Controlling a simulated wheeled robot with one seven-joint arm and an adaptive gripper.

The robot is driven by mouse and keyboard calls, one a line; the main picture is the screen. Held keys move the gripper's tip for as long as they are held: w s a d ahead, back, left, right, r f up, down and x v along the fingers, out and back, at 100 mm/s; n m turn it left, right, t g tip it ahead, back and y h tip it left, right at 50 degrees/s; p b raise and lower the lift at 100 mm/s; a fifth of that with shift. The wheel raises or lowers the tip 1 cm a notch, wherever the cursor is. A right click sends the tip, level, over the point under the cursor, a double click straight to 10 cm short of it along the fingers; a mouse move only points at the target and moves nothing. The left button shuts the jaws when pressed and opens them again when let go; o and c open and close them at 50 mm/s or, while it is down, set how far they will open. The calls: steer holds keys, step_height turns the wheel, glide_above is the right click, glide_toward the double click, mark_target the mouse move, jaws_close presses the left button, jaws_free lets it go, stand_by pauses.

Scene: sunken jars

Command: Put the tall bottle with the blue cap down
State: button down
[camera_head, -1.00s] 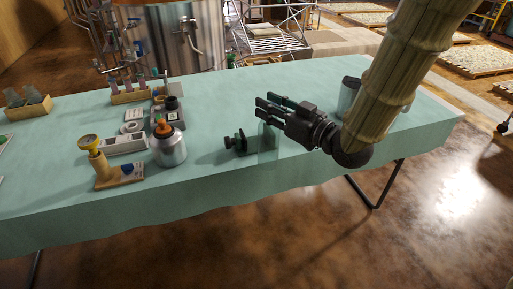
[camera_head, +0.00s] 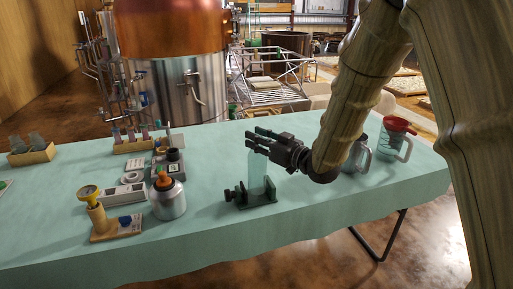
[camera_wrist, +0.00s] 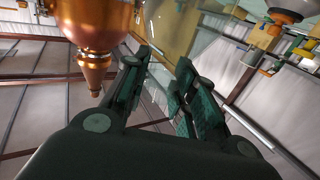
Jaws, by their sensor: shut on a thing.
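I cannot make out a tall bottle with a blue cap in either view. My gripper (camera_head: 258,138) is above the middle of the table in the head view, at the upper part of a clear greenish upright pane (camera_head: 257,168). The pane's lower end is at a dark green clamp-like stand (camera_head: 238,196); I cannot tell whether it is seated there. In the wrist view my gripper (camera_wrist: 157,85) has its dark green fingers on either side of something clear and faint. Its full outline is not visible there.
A silver bottle with an orange cap (camera_head: 168,200) and a wooden stand with a yellow top and blue knob (camera_head: 103,228) are left. A clear jug (camera_head: 357,158) and a red-lidded jug (camera_head: 392,143) stand right, beside my arm. The front table strip (camera_head: 300,215) is clear.

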steer(key=shift+w+a+f, duration=0.1)
steer(key=shift+w+a, duration=0.05)
steer(key=shift+w, duration=0.55)
step_height(320, 180, down, 4)
steer(key=shift+r, duration=0.25)
steer(key=c, duration=1.1)
jaws_free()
steer(key=shift+s, duration=0.1)
steer(key=v, duration=1.2)
